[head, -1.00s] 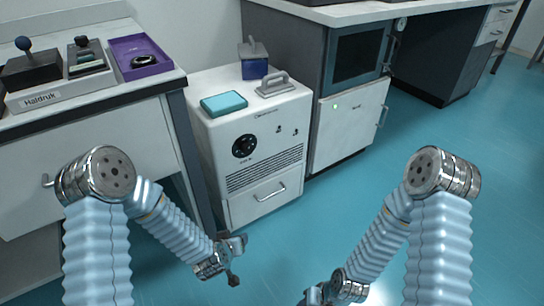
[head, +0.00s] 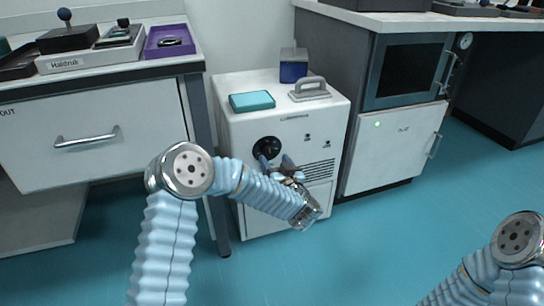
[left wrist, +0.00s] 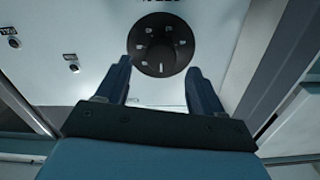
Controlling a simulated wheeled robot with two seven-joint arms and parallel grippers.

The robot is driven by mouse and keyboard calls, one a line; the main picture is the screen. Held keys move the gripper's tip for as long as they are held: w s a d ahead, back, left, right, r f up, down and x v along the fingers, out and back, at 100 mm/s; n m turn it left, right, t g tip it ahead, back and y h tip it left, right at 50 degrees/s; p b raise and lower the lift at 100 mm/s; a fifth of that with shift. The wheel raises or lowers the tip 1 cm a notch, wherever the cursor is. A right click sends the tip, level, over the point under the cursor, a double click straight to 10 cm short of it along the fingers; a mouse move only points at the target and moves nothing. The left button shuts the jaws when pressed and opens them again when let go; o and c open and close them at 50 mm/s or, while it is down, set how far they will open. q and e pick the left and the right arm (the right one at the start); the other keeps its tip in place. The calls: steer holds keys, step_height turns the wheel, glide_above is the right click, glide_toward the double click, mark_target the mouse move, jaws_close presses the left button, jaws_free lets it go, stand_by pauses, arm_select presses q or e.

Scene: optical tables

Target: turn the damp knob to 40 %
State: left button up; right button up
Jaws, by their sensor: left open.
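The damp knob is a round black dial (head: 267,148) on the front of a white cabinet (head: 237,133). In the left wrist view the dial (left wrist: 161,45) lies just beyond my fingertips, with small pale marks on its face. My left gripper (head: 274,161) is open in front of the dial. In the left wrist view its two dark blue fingers (left wrist: 161,70) stand apart, one toward each side of the dial's lower part, with nothing between them. I cannot tell whether they touch it. The knob's setting is too small to read. My right gripper is out of view.
A teal box (head: 251,101), a grey handled block (head: 310,92) and a blue box (head: 293,70) sit on the cabinet top. A drawer table (head: 95,120) stands left and a counter with an oven (head: 408,72) right.

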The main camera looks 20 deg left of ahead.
mark_target(271, 155)
arm_select(q)
steer(key=shift+x, duration=2.15)
steer(key=shift+a, duration=0.1)
steer(key=c, duration=1.1)
steer(key=shift+o, duration=0.2)
steer(key=shift+r+m+p, duration=0.15)
steer(key=shift+m+p, duration=0.45)
steer(key=shift+p, duration=0.05)
steer(key=m+p, duration=0.3)
steer(key=shift+r, duration=0.1)
steer(key=m+p, duration=0.5)
steer(key=shift+m, duration=0.4)
steer(key=m+p, duration=0.2)
steer(key=m, duration=0.1)
steer(key=m+p, duration=0.1)
steer(key=m, duration=0.1)
steer(key=shift+f, duration=0.25)
steer(key=shift+f+m+p, duration=0.2)
steer(key=shift+m+p, duration=0.55)
steer(key=shift+m, duration=1.65)
